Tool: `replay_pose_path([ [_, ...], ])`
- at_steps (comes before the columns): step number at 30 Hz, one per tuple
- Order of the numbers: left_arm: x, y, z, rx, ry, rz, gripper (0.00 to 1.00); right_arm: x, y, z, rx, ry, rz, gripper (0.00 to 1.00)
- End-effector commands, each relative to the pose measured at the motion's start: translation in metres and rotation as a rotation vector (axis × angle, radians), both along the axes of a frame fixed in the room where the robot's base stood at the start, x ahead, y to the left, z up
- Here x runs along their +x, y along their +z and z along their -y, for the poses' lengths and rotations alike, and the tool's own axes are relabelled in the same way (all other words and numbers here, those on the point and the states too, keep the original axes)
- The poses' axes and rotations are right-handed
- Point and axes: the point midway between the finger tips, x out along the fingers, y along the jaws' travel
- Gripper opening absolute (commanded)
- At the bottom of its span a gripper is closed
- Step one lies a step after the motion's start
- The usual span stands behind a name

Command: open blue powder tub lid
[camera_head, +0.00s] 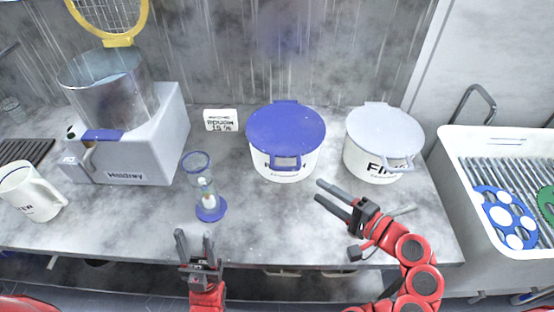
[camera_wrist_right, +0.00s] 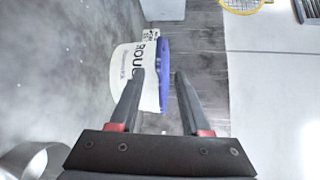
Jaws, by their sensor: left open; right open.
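The blue powder tub is a white round tub (camera_head: 280,172) with a blue lid (camera_head: 286,128) that lies shut on it. A blue tab or handle (camera_head: 286,163) hangs at the lid's front. In the right wrist view the tub (camera_wrist_right: 130,75) appears turned sideways, with its blue lid (camera_wrist_right: 165,75) seen beyond and between my fingers. My right gripper (camera_head: 319,190) is open and empty, just right of and in front of the tub, apart from it. My left gripper (camera_head: 194,241) is open and empty near the counter's front edge.
A white tub with a grey lid (camera_head: 385,130) stands right of the blue one. An hourglass-like timer (camera_head: 205,190) with a blue base stands to the left. A white sink (camera_head: 470,190) is at right.

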Motion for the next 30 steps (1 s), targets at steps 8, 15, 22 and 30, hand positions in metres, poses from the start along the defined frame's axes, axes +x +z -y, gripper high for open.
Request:
replay_pose_path([
  [8,0.000,0.007,0.000,0.000,0.000,0.000,0.50,0.025,-0.001,-0.026,0.009,-0.001,0.001,0.47],
  [15,0.000,0.022,0.000,0.000,0.000,0.000,0.50,0.053,-0.009,-0.060,0.000,0.011,-0.006,0.47],
  [22,0.000,0.035,0.000,0.000,0.000,0.000,0.50,0.087,-0.015,-0.091,0.002,0.006,-0.004,0.47],
  [30,0.000,0.042,0.000,0.000,0.000,0.000,0.50,0.109,-0.020,-0.112,0.000,0.002,-0.001,0.47],
])
